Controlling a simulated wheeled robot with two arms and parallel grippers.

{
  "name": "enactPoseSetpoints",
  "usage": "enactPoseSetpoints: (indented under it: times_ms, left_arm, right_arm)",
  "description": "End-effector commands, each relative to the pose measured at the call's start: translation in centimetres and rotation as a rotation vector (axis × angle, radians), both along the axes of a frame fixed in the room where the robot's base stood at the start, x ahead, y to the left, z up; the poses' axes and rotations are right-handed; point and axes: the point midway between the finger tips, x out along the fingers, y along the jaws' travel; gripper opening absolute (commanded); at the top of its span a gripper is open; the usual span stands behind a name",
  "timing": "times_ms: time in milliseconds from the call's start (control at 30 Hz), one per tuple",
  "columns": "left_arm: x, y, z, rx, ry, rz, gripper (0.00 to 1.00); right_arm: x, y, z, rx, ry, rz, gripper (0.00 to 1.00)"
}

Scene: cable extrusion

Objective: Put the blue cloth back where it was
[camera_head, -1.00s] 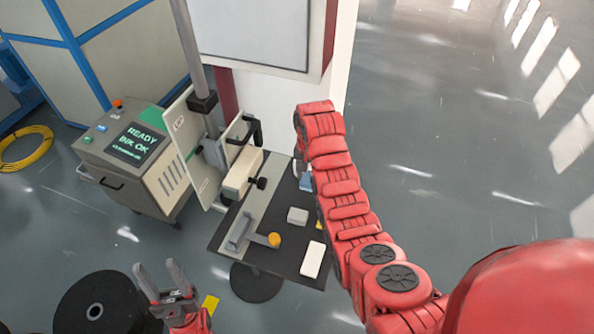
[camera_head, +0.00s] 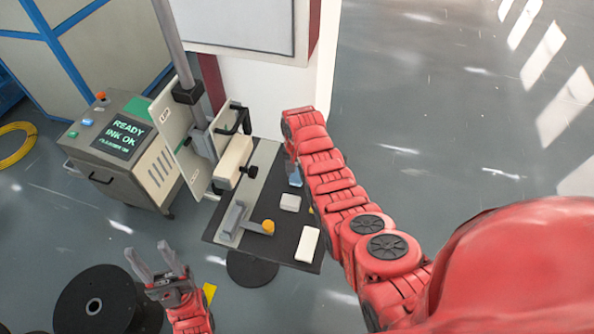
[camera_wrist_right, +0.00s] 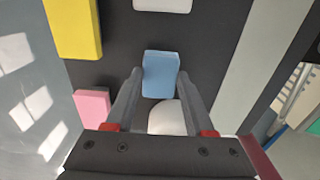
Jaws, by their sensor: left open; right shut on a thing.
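The blue cloth (camera_head: 296,179) shows as a small light-blue block over the dark tabletop (camera_head: 262,243), beside my right arm. In the right wrist view the blue cloth (camera_wrist_right: 160,74) sits between the fingertips of my right gripper (camera_wrist_right: 160,84), which is shut on it. Whether the cloth touches the tabletop I cannot tell. In the head view the right gripper (camera_head: 291,165) is mostly hidden by its own arm. My left gripper (camera_head: 155,256) is open and empty at the lower left, away from the table.
A yellow block (camera_wrist_right: 75,28), a pink block (camera_wrist_right: 93,105) and a rounded white thing (camera_wrist_right: 167,119) lie near the right gripper. A pale grey block (camera_head: 290,203) and a white block (camera_head: 307,243) lie nearer the front. A clamp-like machine (camera_head: 232,160) stands left.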

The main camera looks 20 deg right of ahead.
Motion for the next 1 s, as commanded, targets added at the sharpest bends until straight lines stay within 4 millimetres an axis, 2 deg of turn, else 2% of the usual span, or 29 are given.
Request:
enactPoseSetpoints:
  times_ms: [300, 333, 467, 833, 1000]
  left_arm:
    - [0.0, 0.0, 0.3, 0.0, 0.0, 0.0, 0.5]
    - [0.0, 0.0, 0.3, 0.0, 0.0, 0.0, 0.5]
    - [0.0, 0.0, 0.3, 0.0, 0.0, 0.0, 0.5]
    - [0.0, 0.0, 0.2, 0.0, 0.0, 0.0, 0.5]
    - [0.0, 0.0, -0.3, 0.0, 0.0, 0.0, 0.5]
  right_arm:
    - [0.0, 0.0, -0.8, 0.0, -0.002, 0.0, 0.09]
    - [0.0, 0.0, -0.8, 0.0, -0.002, 0.0, 0.59]
    - [0.0, 0.0, -0.8, 0.0, -0.002, 0.0, 0.82]
    - [0.0, 0.0, -0.6, 0.0, -0.004, 0.0, 0.84]
    - [0.1, 0.0, 0.3, 0.0, -0.004, 0.0, 0.84]
